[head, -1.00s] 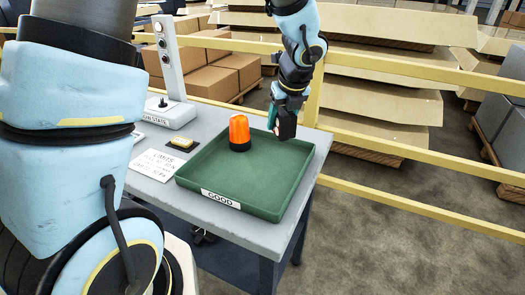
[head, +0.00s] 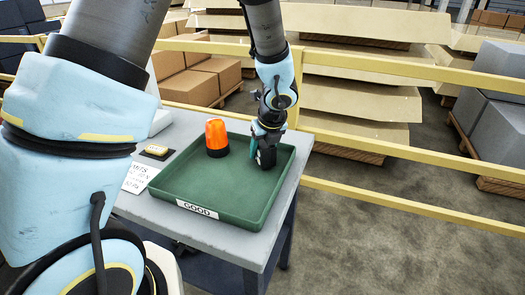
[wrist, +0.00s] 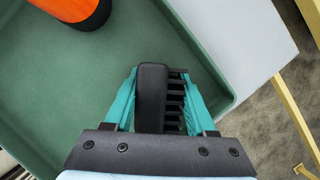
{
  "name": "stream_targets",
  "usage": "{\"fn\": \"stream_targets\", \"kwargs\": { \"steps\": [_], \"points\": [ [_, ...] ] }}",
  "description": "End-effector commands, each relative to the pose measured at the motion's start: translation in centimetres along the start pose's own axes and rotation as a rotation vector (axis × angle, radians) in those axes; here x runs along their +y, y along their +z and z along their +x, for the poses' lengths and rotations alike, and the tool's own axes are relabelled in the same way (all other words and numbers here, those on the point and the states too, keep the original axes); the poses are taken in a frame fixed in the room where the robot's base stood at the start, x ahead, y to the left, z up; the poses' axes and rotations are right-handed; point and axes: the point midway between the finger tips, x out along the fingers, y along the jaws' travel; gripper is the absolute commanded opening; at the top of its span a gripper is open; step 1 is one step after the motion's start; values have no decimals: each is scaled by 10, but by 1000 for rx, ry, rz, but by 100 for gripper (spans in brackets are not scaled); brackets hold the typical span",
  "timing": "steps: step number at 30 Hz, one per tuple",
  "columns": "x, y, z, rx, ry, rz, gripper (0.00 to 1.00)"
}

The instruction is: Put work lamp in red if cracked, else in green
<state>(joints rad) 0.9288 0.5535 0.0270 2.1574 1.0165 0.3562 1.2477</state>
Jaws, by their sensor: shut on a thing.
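My gripper (wrist: 163,100) is shut on a dark, block-shaped work lamp (wrist: 152,95) with a ribbed side, seen between the teal fingers in the wrist view. In the head view my gripper (head: 262,155) holds the lamp (head: 267,158) at the right part of the green tray (head: 235,222), which is labelled GOOD. I cannot tell whether the lamp touches the tray floor. Its front face is hidden, so no crack can be made out. No red container is in view.
An orange beacon with a black base (head: 216,138) stands in the tray, left of my gripper. A yellow-topped box (head: 156,151) and a printed card (head: 139,177) lie on the grey table (head: 235,247). A yellow railing (head: 400,67) runs behind.

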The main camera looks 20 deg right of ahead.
Motion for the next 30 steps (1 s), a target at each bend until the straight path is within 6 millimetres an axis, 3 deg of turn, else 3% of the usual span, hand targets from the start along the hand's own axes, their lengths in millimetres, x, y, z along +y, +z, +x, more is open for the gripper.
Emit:
{"fn": "stream_targets", "kwargs": {
  "steps": [10, 11, 18, 26, 30],
  "points": [
    [0, -1, 3, -1, -1, 0, 0],
    [0, -1, 2, 0, -1, 0, 59],
    [0, -1, 2, 0, -1, 0, 86],
    [0, 0, 1, 0, -1, 0, 86],
    [-1, 1, -10, 0, -4, -1, 86]
  ]
}}
